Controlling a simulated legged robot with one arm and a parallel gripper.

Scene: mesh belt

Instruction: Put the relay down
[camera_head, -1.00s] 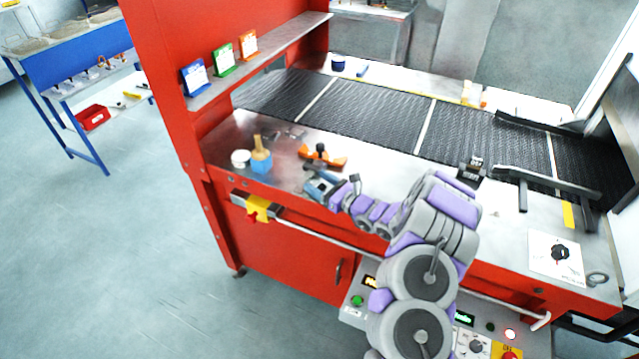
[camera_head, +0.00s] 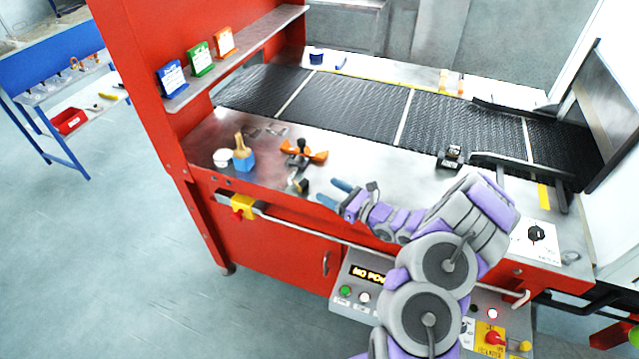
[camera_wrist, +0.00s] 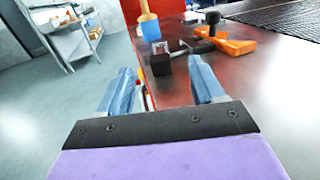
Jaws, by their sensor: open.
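A small dark block with a paler, clear-looking part, which I take to be the relay (camera_head: 298,183), stands on the metal worktop near its front left edge. In the wrist view the relay (camera_wrist: 160,66) shows ahead of the fingertips, in line with the gap between them. My gripper (camera_head: 329,191) is open, with its two blue fingers apart and nothing between them. It is a little to the right of the relay, apart from it in the head view. The relay's underside is hidden.
A black device (camera_head: 450,158) sits by the mesh belt (camera_head: 360,108). The worktop between is clear.

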